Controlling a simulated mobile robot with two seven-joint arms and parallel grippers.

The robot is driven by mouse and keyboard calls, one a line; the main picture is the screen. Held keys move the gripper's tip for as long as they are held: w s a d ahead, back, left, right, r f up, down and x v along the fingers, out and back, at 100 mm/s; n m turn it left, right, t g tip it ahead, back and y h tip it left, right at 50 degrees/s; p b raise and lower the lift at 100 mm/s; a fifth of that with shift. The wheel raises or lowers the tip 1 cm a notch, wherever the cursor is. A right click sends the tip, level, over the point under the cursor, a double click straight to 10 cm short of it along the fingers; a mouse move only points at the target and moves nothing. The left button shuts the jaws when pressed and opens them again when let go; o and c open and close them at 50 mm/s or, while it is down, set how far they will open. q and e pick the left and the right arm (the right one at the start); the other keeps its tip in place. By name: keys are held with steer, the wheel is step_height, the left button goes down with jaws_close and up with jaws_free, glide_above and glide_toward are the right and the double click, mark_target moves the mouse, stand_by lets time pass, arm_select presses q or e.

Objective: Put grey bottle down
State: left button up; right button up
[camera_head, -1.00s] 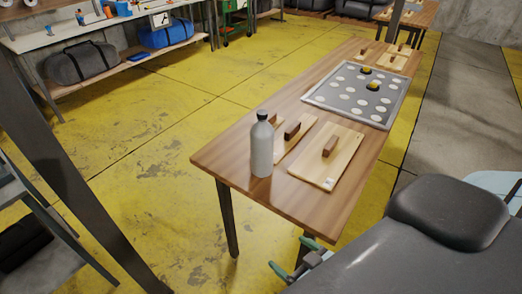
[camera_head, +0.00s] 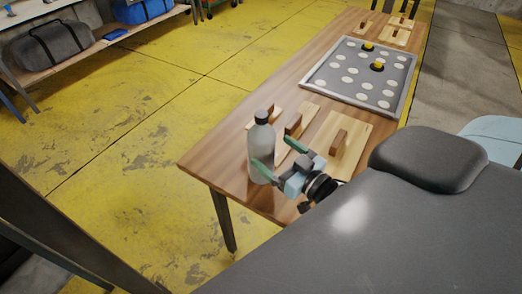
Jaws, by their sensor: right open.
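The grey bottle (camera_head: 262,142) with a black cap stands upright near the left front corner of the wooden table (camera_head: 232,158). My right gripper (camera_head: 276,156) comes in from the lower right and is open. One green-tipped finger overlaps the bottle's lower part and the other lies to the right of the bottle. Whether a finger touches the bottle cannot be told. My left gripper is not in view.
Wooden boards with brown handles, one of them the large board (camera_head: 345,142), lie right of the bottle. A grey tray with white circles (camera_head: 362,75) lies farther back. A dark grey padded surface (camera_head: 400,235) fills the lower right.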

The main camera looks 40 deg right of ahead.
mark_target(256, 136)
steer(key=shift+w+a+r, duration=0.1)
steer(key=shift+w, duration=1.25)
steer(key=w, duration=0.3)
steer(key=w+p, duration=0.1)
steer(key=shift+w+a+r, duration=0.15)
steer(key=shift+a+r, duration=0.05)
steer(key=shift+a, duration=0.1)
steer(key=shift+w, duration=0.3)
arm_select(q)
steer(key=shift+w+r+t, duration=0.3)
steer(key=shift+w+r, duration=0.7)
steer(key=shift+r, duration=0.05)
arm_select(e)
steer(key=shift+f, duration=0.1)
steer(key=c, duration=1.1)
